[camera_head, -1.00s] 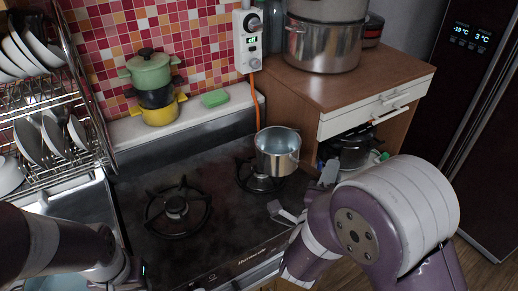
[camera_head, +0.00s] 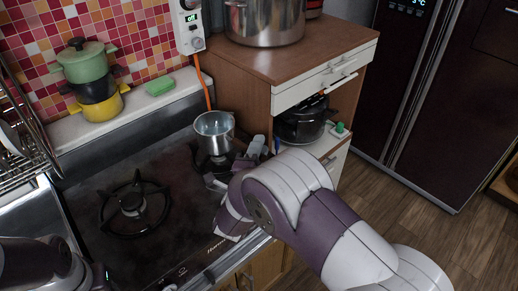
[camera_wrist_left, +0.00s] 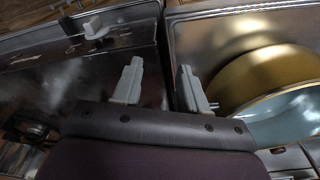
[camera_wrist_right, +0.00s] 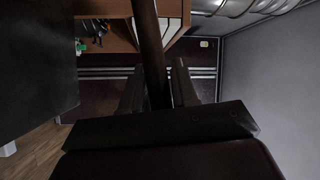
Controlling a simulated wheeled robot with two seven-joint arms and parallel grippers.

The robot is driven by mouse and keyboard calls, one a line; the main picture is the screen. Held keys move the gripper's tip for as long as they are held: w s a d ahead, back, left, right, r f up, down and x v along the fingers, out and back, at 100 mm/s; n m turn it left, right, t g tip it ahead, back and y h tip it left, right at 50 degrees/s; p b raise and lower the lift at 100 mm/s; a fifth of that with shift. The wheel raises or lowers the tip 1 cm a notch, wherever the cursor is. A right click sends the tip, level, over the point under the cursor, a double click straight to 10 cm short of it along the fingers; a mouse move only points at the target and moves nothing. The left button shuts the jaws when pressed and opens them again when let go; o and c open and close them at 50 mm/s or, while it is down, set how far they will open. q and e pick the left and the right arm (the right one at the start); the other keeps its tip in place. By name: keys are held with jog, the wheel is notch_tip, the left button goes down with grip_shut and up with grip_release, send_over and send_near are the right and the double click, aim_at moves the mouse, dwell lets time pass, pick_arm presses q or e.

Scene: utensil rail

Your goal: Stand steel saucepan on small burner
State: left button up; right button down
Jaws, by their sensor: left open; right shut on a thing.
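The steel saucepan (camera_head: 213,133) is upright at the back right of the hob, over the small burner (camera_head: 219,166). I cannot tell whether its base touches the burner or hangs just above it. My right gripper (camera_head: 236,165) is to its right and shut on its dark handle, which runs between the fingers in the right wrist view (camera_wrist_right: 150,45). The pan's body hides part of the burner. My left gripper (camera_wrist_left: 160,85) is open and empty, near the edge between hob and sink in the left wrist view.
A larger burner (camera_head: 134,203) is bare on the left of the hob. Stacked coloured pots (camera_head: 90,85) and a green sponge (camera_head: 160,86) are on the back ledge. A wooden cabinet (camera_head: 262,70) bearing a large steel pot (camera_head: 265,22) stands behind and right of the saucepan.

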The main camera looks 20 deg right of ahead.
jog(key=shift+f+b, duration=0.5)
jog(key=shift+b, duration=0.2)
jog(key=c, duration=0.9)
grip_release()
jog(key=shift+o, duration=0.2)
